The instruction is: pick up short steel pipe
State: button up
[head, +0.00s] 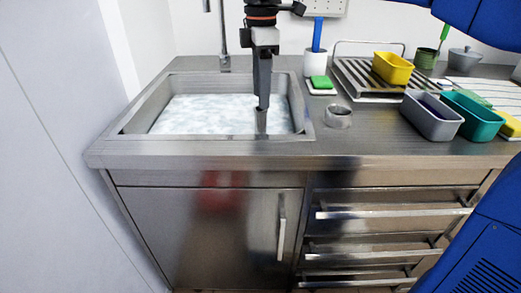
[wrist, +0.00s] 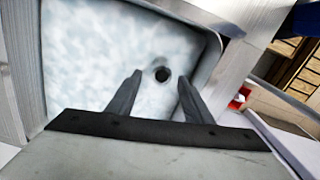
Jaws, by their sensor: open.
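A short grey steel pipe (head: 261,122) stands about upright in the sink, near its front right part. In the wrist view a dark round opening (wrist: 162,74), which looks like the pipe's top end, lies between the fingertips. My gripper (head: 263,104) points down over the sink, directly above the pipe in the head view. In the wrist view my gripper (wrist: 160,77) is open, with a finger on either side of the opening and gaps to both. Whether the fingertips reach below the pipe's rim cannot be told.
The steel sink (head: 158,90) holds pale, cloudy water, with a tap (head: 223,55) behind. To its right are a metal ring (head: 338,116), a green sponge (head: 321,83), a rack (head: 360,82) with a yellow tub (head: 393,68), a grey bin (head: 432,117) and a teal bin (head: 466,114).

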jog(key=f, duration=1.2)
jog(key=shift+s+f, duration=0.2)
jog(key=shift+f, duration=0.2)
jog(key=shift+c, duration=0.5)
jog(key=c, duration=0.8)
